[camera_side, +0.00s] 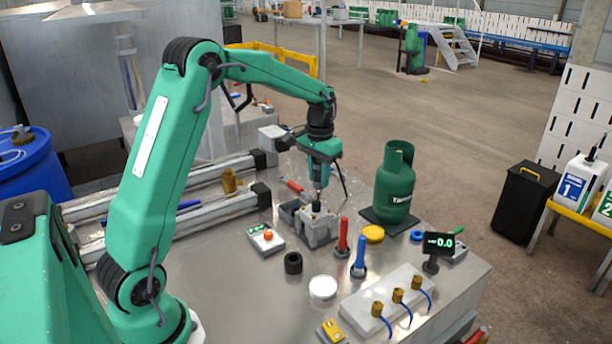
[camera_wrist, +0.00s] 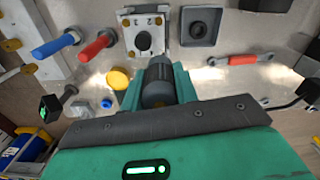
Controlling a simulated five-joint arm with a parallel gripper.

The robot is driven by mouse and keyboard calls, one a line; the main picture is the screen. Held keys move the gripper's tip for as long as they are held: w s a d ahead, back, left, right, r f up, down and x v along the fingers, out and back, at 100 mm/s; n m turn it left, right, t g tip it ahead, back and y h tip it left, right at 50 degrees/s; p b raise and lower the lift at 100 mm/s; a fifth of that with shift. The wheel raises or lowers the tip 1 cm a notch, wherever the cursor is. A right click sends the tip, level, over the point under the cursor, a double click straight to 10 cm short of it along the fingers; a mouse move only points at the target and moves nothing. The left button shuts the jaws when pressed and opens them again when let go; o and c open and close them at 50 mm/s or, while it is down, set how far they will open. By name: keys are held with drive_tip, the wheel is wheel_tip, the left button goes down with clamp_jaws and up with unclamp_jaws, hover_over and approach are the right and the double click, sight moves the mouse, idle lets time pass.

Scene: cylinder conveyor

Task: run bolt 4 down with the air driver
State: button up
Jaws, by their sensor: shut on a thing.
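My gripper (camera_side: 322,165) points down over a grey metal fixture block (camera_side: 318,232). In the wrist view its green jaws (camera_wrist: 157,88) are shut on a dark grey cylindrical tool, the air driver (camera_wrist: 158,72). The driver's lower end reaches down to the top of the block in the side view. The block (camera_wrist: 145,42) has a pale plate with a dark round opening, number marks and brassy spots at its corners. The driver covers its near part. I cannot tell which bolt is number 4, or whether the driver's tip touches one.
A green gas cylinder (camera_side: 394,188) stands right of the block. Red (camera_side: 342,240) and blue (camera_side: 359,258) upright handles stand in front. A grey square tray (camera_wrist: 200,24) sits beside the block. A display (camera_side: 437,244) reads 0.0.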

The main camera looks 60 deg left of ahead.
sight(319, 162)
drive_tip(key=shift+f, duration=0.75)
idle(2.2)
drive_tip(key=shift+r, duration=0.15)
drive_tip(key=shift+r, duration=3.1)
